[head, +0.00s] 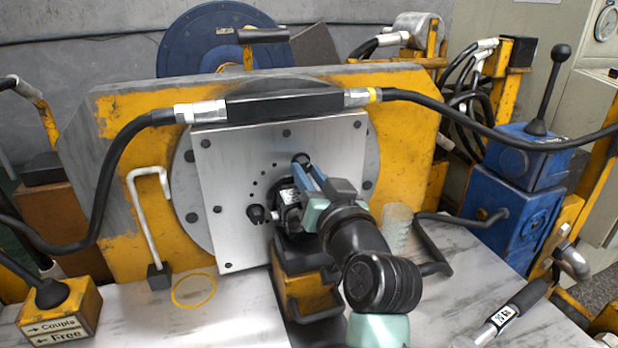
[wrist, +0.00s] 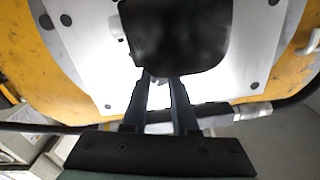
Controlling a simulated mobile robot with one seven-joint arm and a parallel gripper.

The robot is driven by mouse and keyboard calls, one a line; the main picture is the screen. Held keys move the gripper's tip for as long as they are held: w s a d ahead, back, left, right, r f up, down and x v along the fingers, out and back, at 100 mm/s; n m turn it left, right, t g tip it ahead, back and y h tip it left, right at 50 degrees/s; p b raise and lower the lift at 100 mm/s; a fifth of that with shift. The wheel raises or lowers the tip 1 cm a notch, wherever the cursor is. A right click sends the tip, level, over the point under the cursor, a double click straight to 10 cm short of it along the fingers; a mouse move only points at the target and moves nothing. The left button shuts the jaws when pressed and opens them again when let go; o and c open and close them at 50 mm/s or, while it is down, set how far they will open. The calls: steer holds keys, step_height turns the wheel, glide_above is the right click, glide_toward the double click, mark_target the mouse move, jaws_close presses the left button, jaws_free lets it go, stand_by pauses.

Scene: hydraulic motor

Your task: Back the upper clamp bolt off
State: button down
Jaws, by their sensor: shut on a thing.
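The upper clamp bolt (head: 301,158) has a black head and sits on the square silver plate (head: 235,160), right of the plate's middle. My gripper (head: 305,172) reaches up to it from the lower right, and its narrow blue-grey fingers are shut on the black head. In the wrist view, a large black head (wrist: 175,35) fills the space at the fingertips (wrist: 160,78) and hides part of the plate behind it. A second black knob (head: 256,213) stands lower left on the plate. A dark motor body with a white label (head: 289,197) is partly hidden behind my gripper.
A black hose with silver fittings (head: 285,104) runs across the plate's top edge. A bent white handle (head: 148,210) stands at left. A yellow block (head: 305,290) sits below the plate. A torque wrench (head: 510,312) lies at lower right.

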steer(key=shift+f, duration=0.1)
stand_by(0.3)
steer(key=c, duration=0.7)
jaws_free()
steer(key=p+v, duration=0.1)
steer(key=v, duration=1.2)
steer(key=shift+p, duration=0.4)
